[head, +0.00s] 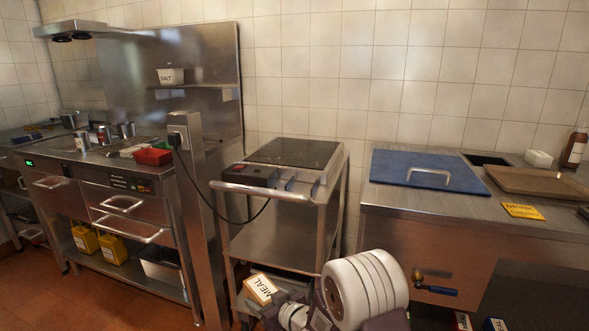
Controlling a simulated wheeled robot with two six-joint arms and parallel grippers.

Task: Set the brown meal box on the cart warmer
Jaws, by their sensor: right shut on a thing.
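The brown meal box (261,290), with a white MEAL label facing up, is at the bottom centre of the head view, tilted. My right gripper (277,297) is shut on it and holds it low, in front of the cart. My arm's big white joint hides part of the gripper. The cart warmer (292,153) is a flat black plate on top of the steel cart (327,190), above and behind the box. Its top is bare. My left gripper is not in view.
A black cord (236,222) hangs from a socket on the post (190,150) to the cart. The cart's front handle (262,191) sticks out. A counter with a blue lid (425,171) stands to the right, a drawer unit with a red container (153,156) to the left.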

